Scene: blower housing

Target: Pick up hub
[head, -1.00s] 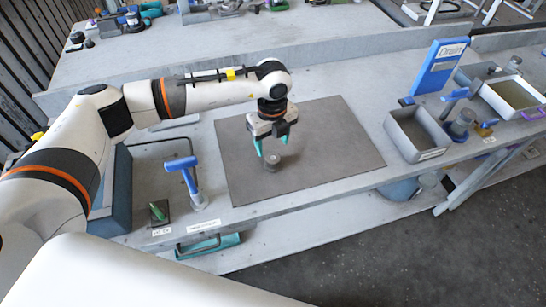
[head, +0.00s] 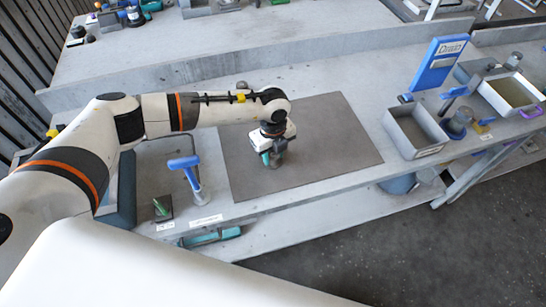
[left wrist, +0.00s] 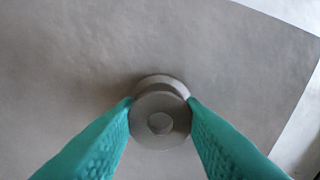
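The hub (head: 277,161) is a small grey round part on the dark grey mat (head: 330,150). In the left wrist view the hub (left wrist: 160,122) shows a wide disc with a small raised knob in its middle. My left gripper (head: 271,158) points down at it, with one teal fingertip on each side. In the left wrist view the tips of the left gripper (left wrist: 160,103) meet the hub's two sides, with no gap visible. Whether the hub is clear of the mat cannot be told. My right gripper is not in view.
A blue-handled tool (head: 186,172) and a small green part (head: 160,208) stand left of the mat. A grey bin (head: 415,134) and a blue sign (head: 440,65) are to the right. The mat around the hub is clear.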

